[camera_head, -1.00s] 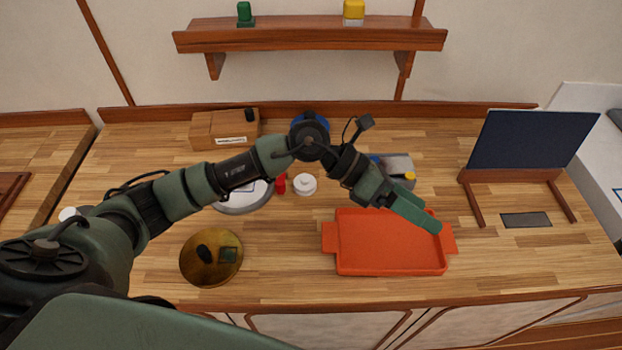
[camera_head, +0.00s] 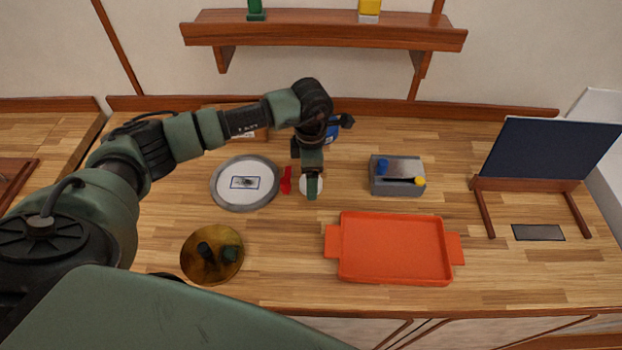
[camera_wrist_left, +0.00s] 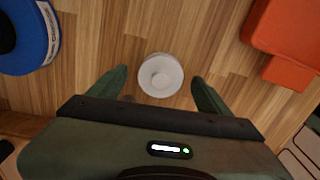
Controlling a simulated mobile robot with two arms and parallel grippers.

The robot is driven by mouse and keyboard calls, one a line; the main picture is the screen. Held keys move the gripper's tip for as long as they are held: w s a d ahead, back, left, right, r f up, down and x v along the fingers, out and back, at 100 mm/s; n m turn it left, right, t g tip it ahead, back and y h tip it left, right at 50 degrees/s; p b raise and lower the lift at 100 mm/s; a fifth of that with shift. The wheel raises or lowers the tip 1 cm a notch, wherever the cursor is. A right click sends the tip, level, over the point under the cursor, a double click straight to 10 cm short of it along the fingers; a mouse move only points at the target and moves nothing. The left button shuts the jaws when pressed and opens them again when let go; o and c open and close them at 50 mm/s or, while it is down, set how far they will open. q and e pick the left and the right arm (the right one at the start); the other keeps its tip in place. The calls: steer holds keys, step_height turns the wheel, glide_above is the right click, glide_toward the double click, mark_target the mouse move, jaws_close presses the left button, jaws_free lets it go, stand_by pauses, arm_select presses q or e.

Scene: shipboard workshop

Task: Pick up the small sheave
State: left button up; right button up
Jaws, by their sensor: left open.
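The small sheave, a white round grooved disc with a hub, stands on the wooden bench. In the head view the small sheave (camera_head: 319,186) is mostly hidden behind my left gripper (camera_head: 312,190). In the left wrist view the sheave (camera_wrist_left: 160,75) shows whole, lying between the lines of the two green fingers. My left gripper is open and empty, pointing down above the sheave, with a gap on each side of it. Whether the fingertips are down at its height I cannot tell. My right gripper is not in view.
Left of the sheave are a small red object (camera_head: 286,180) and a grey-rimmed white disc (camera_head: 217,185). A blue roll (camera_head: 334,131) is behind, a grey box with knobs (camera_head: 397,187) to the right. An orange tray (camera_head: 394,248) and brass dish (camera_head: 191,262) are in front.

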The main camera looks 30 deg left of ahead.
arm_select(q)
steer(key=shift+f, duration=0.75)
steer(key=c, duration=1.4)
steer(key=shift+c, duration=0.3)
steer(key=shift+r, duration=0.15)
